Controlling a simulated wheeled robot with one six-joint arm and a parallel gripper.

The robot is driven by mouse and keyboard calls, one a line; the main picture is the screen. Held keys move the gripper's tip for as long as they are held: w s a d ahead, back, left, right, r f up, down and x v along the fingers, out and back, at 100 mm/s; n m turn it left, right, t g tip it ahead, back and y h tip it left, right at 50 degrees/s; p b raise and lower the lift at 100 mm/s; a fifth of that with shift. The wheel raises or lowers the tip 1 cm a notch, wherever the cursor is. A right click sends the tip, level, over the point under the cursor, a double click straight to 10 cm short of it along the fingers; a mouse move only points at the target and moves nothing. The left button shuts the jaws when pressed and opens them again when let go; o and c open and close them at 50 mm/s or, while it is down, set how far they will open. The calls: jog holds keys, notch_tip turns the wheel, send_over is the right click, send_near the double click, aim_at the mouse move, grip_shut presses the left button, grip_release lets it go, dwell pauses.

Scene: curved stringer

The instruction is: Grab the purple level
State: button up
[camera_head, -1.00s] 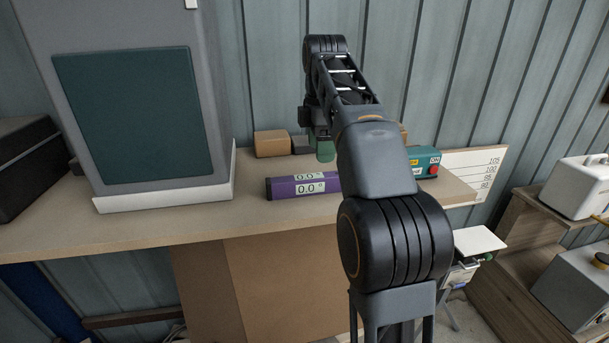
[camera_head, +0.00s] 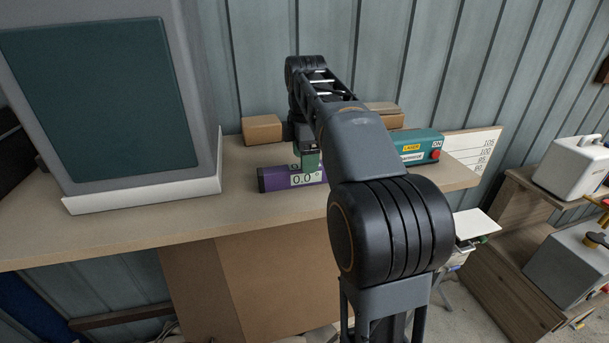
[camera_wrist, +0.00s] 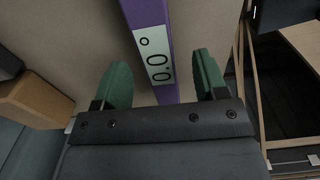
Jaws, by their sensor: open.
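The purple level (camera_head: 275,180) lies on the tan workbench, with a white 0.0° display on its side; my arm hides its right part in the head view. In the wrist view the level (camera_wrist: 148,14) runs between the two green fingers of my gripper (camera_wrist: 160,82). My gripper is open, with a finger on each side of the level and a visible gap on both sides. In the head view my gripper (camera_head: 306,160) is over the level, and its green fingers partly cover the display.
A large grey cabinet with a dark green panel (camera_head: 95,100) stands left on the workbench (camera_head: 130,222). A cardboard box (camera_head: 262,129) sits behind the level. A teal laser box with a red button (camera_head: 420,146) is to the right. The bench's front edge is close.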

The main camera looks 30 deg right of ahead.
jog(key=shift+w+f+p, duration=0.1)
jog(key=shift+f+p, duration=0.25)
jog(key=shift+f, duration=2.2)
jog(key=shift+c, duration=0.2)
jog(key=c, duration=1)
jog(key=shift+c, duration=0.4)
jog(key=shift+r, duration=0.1)
